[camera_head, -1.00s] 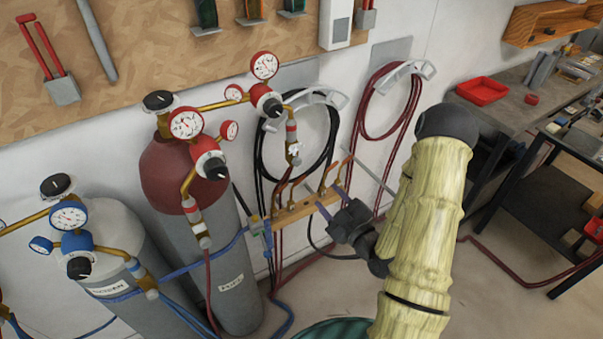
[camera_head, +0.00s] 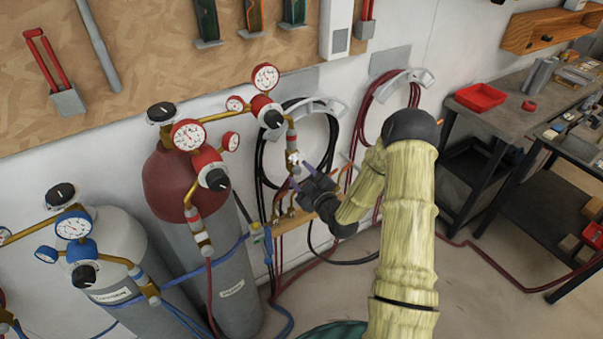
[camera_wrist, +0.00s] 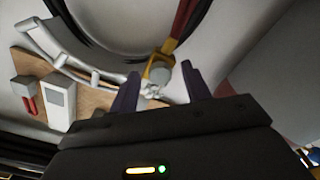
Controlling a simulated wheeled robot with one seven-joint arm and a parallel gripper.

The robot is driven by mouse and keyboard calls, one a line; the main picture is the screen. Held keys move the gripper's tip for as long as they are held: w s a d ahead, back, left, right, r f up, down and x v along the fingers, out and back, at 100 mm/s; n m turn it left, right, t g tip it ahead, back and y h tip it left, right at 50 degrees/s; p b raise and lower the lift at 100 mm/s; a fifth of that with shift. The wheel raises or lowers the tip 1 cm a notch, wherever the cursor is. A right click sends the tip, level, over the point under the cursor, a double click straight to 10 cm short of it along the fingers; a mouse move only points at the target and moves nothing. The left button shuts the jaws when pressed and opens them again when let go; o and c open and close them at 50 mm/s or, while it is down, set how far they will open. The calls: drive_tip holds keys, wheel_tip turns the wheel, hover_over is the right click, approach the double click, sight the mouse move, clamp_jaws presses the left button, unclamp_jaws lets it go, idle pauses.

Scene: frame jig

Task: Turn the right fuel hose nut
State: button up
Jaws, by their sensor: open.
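The right red regulator (camera_head: 266,110) has an outlet that bends down past a red band to a silvery, winged nut (camera_head: 293,158). My gripper (camera_head: 309,168) is open beside this nut, its purple fingers pointing up and left towards it. In the wrist view, my gripper (camera_wrist: 160,90) has one finger on each side of the picture's middle. A silvery piece that looks like the nut (camera_wrist: 152,91) shows between the fingertips, nearer the left one, below a yellow brass part (camera_wrist: 158,68). I cannot tell whether either finger touches it.
A red cylinder (camera_head: 175,180) and a grey-white cylinder (camera_head: 105,235) stand at the left. Black and red hoses (camera_head: 395,120) hang on wall hooks. A brass manifold (camera_head: 290,222) sits below my gripper. A workbench with a red tray (camera_head: 480,97) is at the right.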

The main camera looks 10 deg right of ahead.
drive_tip(key=c, duration=1)
